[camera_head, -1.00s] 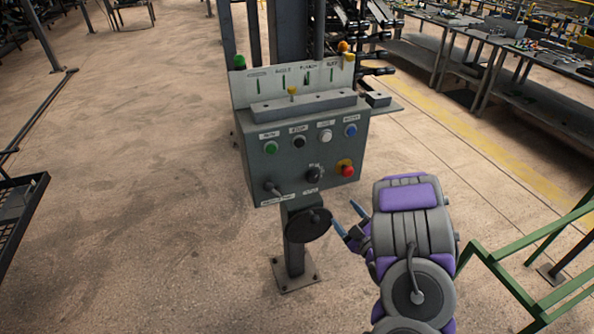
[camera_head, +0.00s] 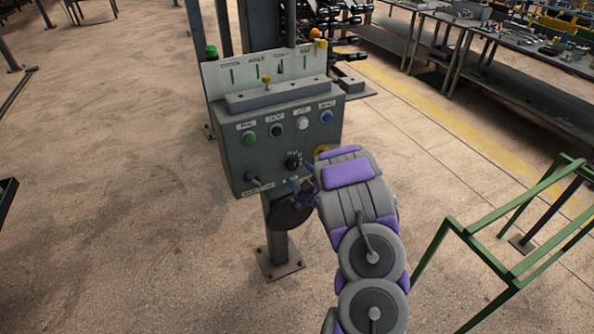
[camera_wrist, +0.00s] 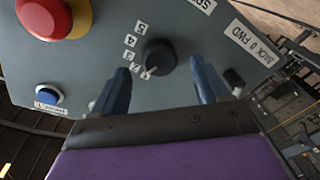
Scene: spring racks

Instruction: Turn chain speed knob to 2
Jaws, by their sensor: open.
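The black chain speed knob (camera_wrist: 160,57) is on the grey panel in the wrist view, with a number scale on one side; 5, 4 and 3 are legible. A light pointer mark on the knob shows near the lower end of the scale; the exact number is unclear. In the head view the knob (camera_head: 292,161) is low on the control box (camera_head: 228,168). My gripper (camera_wrist: 158,88) is open, its two blue fingers apart, with the knob showing between and just beyond the tips. I cannot tell whether they touch it. In the head view my gripper (camera_head: 300,176) is close to the panel.
The red emergency button with a yellow base (camera_wrist: 80,16) and a blue button (camera_wrist: 48,95) are near the knob. A lever (camera_head: 252,179) sits lower left on the box. A green railing (camera_head: 450,225) stands at right. Open floor lies at left.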

